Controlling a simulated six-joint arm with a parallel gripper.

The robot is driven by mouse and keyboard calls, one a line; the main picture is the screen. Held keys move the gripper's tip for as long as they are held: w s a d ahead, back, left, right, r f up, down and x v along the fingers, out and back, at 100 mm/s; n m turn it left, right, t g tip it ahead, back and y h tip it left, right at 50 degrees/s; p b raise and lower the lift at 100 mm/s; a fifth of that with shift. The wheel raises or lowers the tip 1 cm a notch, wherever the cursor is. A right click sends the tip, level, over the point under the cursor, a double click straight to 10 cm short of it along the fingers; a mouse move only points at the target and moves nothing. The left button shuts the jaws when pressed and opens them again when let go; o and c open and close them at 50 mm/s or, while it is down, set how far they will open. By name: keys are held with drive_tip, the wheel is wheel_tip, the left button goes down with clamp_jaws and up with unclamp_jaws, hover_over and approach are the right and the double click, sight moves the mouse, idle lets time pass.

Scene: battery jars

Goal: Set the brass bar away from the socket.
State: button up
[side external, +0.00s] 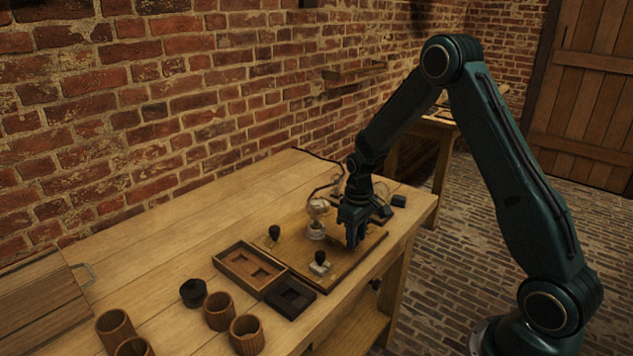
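My gripper (355,242) points down over the right part of a wooden board (350,266) on the bench. Its fingers are dark and small here, so I cannot tell whether they are open or hold anything. I cannot pick out the brass bar; it may be hidden at or behind the gripper. A glass bulb (318,207) stands upright in a pale round base (315,232) just left of the gripper. I cannot tell whether this base is the socket. A black-knobbed piece on a pale base (320,263) stands in front of the gripper, and another black knob (274,232) stands left of the bulb.
A wooden tray with two recesses (226,263) and a dark recessed block (270,297) lie in front of the board. A black jar (193,292) and several wooden cups (247,336) stand front left. Dark items lie behind the gripper. The bench's left middle is clear.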

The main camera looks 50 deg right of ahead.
drive_tip(key=shift+o, duration=0.7)
drive_tip(key=shift+w, duration=0.1)
drive_tip(key=shift+r, duration=0.1)
drive_tip(key=shift+r, duration=0.4)
wheel_tip(320, 180, up, 13)
